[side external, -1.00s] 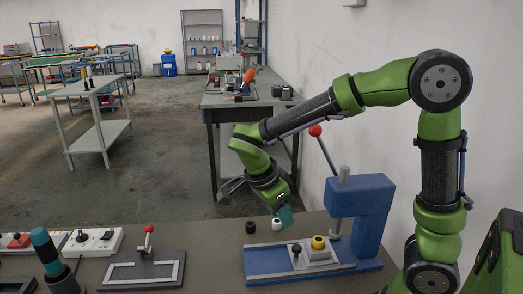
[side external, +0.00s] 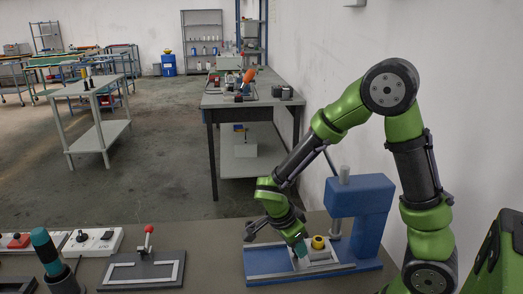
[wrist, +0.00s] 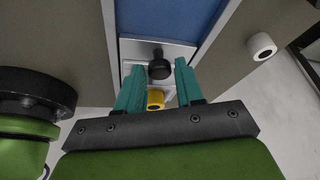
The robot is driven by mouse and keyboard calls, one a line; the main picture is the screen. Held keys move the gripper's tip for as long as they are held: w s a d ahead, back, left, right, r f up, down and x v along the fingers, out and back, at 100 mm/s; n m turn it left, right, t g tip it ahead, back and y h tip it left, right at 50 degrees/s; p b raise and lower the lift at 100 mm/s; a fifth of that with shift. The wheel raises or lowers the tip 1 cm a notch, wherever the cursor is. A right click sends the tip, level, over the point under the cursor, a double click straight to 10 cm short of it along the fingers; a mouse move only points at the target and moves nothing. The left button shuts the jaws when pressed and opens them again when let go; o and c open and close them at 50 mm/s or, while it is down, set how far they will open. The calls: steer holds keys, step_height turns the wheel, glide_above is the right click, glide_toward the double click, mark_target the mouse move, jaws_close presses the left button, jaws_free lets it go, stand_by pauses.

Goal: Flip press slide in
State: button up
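The blue press (side external: 372,215) stands at the right of the table, with its slide rails (side external: 262,262) running left along the base. On the slide is a pale carriage (side external: 318,255) with a yellow-topped part (side external: 318,242) and a black knob. The knob shows in the wrist view (wrist: 158,69) but is hidden behind my gripper in the side view. My gripper (side external: 301,250) is low over the carriage. In the wrist view its teal fingers (wrist: 158,64) are apart, on either side of the knob with gaps visible. The yellow part (wrist: 155,99) also shows between the fingers.
A white roller (wrist: 262,46) stands beside the press base. A grey fixture with a red-knobbed lever (side external: 148,240) lies left of the press. A teal-handled tool (side external: 46,250) and white socket strip (side external: 95,241) are farther left. The press's lever is mostly hidden behind my arm.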

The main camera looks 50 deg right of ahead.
mark_target(313, 243)
steer(key=shift+c, duration=0.5)
jaws_close()
steer(key=shift+s+d, duration=1.55)
steer(key=shift+s, duration=0.05)
steer(key=shift+o, duration=0.5)
jaws_free()
steer(key=shift+w+r, duration=0.1)
steer(key=shift+w+a+r, duration=0.1)
steer(key=shift+a+r, duration=0.1)
steer(key=shift+r, duration=0.1)
steer(key=v, duration=1.6)
